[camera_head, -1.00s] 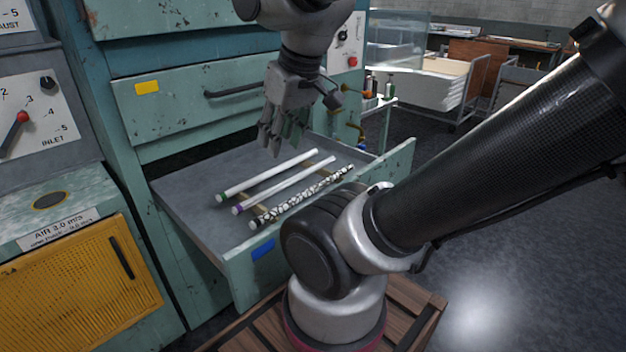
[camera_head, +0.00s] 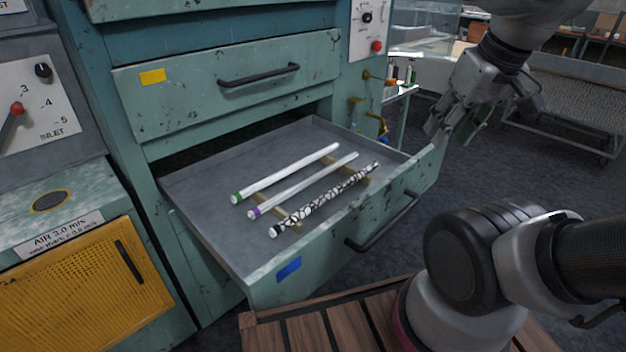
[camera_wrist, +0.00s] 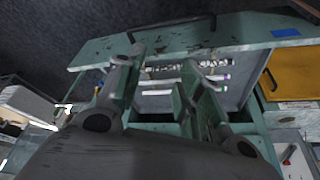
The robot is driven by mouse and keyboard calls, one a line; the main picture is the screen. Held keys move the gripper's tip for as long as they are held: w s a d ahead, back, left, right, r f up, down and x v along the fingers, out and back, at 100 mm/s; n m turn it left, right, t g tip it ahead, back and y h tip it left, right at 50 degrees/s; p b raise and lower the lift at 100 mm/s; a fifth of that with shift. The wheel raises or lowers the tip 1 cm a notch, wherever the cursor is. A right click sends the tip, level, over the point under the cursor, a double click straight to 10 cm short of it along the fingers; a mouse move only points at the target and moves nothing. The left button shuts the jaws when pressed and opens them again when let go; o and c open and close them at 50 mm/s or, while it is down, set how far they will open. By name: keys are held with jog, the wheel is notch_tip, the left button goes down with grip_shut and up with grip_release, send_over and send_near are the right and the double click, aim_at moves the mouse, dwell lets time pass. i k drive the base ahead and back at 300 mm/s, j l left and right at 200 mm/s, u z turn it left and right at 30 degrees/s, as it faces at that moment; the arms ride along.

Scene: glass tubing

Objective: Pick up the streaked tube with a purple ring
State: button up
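The tube with a purple ring (camera_head: 306,185) lies in the open drawer (camera_head: 205,218), across two low tan supports. It is pale, with the purple ring at its near left end; its streaks are too fine to make out. It lies between a white tube with a green ring (camera_head: 287,172) and a black-and-white patterned tube (camera_head: 325,200). My gripper (camera_head: 447,130) is open and empty, above and beyond the drawer's right end. In the wrist view, the purple ring end (camera_wrist: 222,77) shows beyond my spread fingers, which partly hide the tubes.
The drawer front (camera_head: 345,235) with its black handle (camera_head: 385,222) rises beside the tubes. A closed drawer (camera_head: 230,85) hangs above the back. A cart with bottles (camera_head: 398,85) stands behind, near my gripper. A slatted wooden surface (camera_head: 335,325) lies in front.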

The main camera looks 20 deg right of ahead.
aim_at(260, 210)
jog(key=i+l+u, duration=0.1)
jog(key=l+u, duration=0.9)
jog(key=l, duration=0.15)
